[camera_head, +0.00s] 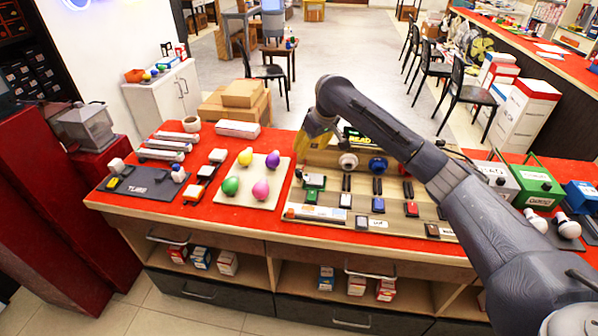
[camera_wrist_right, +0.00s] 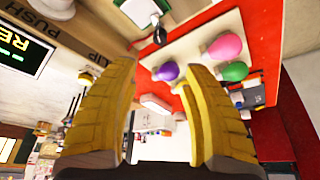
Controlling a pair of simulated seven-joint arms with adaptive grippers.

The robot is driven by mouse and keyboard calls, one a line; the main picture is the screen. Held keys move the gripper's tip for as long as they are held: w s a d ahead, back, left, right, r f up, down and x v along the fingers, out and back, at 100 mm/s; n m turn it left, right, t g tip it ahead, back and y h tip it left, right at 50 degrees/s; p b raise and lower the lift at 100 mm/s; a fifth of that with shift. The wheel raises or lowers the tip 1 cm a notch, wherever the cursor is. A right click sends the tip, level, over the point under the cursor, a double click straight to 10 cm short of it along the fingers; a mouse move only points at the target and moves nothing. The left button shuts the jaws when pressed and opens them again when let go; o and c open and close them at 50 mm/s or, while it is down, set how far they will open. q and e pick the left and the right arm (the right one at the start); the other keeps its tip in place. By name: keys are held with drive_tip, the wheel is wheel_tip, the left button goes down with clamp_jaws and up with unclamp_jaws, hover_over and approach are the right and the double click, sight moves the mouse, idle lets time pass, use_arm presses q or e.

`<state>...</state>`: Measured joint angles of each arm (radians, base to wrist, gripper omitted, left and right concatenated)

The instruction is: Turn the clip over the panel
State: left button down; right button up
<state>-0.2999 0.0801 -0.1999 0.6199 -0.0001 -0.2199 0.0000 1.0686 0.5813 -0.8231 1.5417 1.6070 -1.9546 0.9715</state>
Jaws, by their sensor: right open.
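The wooden panel (camera_head: 318,162) stands on the red table and carries switches, bulbs and a lit display. In the right wrist view the panel (camera_wrist_right: 85,22) fills the upper left, with the words PUSH and CLIP on it. A small dark piece (camera_wrist_right: 160,36) shows by the panel's edge near the CLIP word; I cannot tell surely whether it is the clip. My right gripper (camera_head: 316,138) is above the panel's back left corner. Its yellow fingers (camera_wrist_right: 158,82) are apart with nothing between them, and the dark piece lies beyond their tips. My left gripper is out of view.
A pale board (camera_head: 238,195) with several coloured bulbs lies left of the panel. A grey tray (camera_head: 145,184) is farther left. A green box (camera_head: 538,184) stands at the right. My right arm hides part of the panel's right side. Some red table shows between the boards.

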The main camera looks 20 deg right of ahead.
sight(299, 170)
drive_tip(key=x, duration=1.4)
drive_tip(key=shift+w+f, duration=0.1)
drive_tip(key=shift+f, duration=0.35)
drive_tip(key=shift+o, duration=0.2)
clamp_jaws()
drive_tip(key=shift+r, duration=0.1)
